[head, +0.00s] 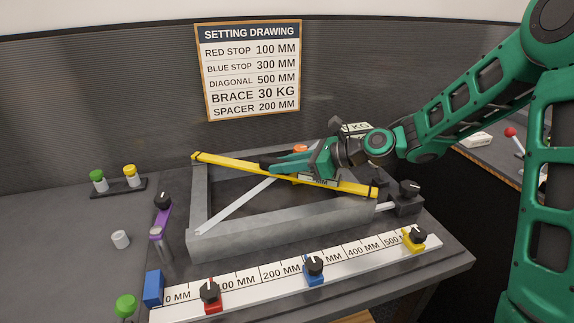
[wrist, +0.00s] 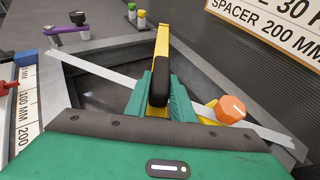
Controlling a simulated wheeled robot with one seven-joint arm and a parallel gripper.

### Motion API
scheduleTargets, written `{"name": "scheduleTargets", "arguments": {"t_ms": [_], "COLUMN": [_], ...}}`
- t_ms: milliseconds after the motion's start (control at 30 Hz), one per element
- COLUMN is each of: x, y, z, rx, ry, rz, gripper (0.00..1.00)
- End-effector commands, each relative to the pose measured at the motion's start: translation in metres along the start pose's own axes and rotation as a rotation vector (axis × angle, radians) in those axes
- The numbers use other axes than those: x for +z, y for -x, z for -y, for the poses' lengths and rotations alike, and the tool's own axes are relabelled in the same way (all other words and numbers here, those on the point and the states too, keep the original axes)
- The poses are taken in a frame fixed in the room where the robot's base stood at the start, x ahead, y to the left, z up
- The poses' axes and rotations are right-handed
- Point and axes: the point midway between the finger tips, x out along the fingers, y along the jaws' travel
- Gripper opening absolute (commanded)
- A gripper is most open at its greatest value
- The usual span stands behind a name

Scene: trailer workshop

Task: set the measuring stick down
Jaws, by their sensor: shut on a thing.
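The yellow measuring stick (head: 232,164) lies diagonally over the grey frame (head: 300,226) in the head view, with its left end near the back left corner and its right end near the right side. My gripper (head: 285,167) is shut on the stick near its middle. In the wrist view the stick (wrist: 162,42) runs away from my gripper (wrist: 158,88) toward the frame's far side. Whether the stick touches the frame or hangs just above it, I cannot tell. My gripper hides part of the stick.
A pale diagonal bar (head: 235,206) crosses inside the frame. An orange knob (wrist: 231,109) is right of my gripper in the wrist view. A scale rail (head: 260,287) with red, blue and yellow stops runs along the front. A setting drawing (head: 250,70) hangs behind. The bench's left side is mostly clear.

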Motion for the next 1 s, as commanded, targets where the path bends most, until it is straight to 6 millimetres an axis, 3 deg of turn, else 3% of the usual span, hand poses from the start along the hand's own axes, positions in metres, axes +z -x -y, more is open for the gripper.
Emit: {"name": "scheduleTargets", "arguments": {"t_ms": [467,500,567,1000], "x": [-0.0058,-0.0068,-0.0065,0.0014], "y": [-0.0021,-0.0022,-0.002,0.0018], "z": [0.001,0.001,0.0011,0.0013], "rx": [-0.002,-0.002,-0.002,-0.004], "ry": [0.0,0.0,0.001,0.002], "rz": [0.002,0.001,0.001,0.0], "gripper": [0.0,0.24,0.38,0.4]}}
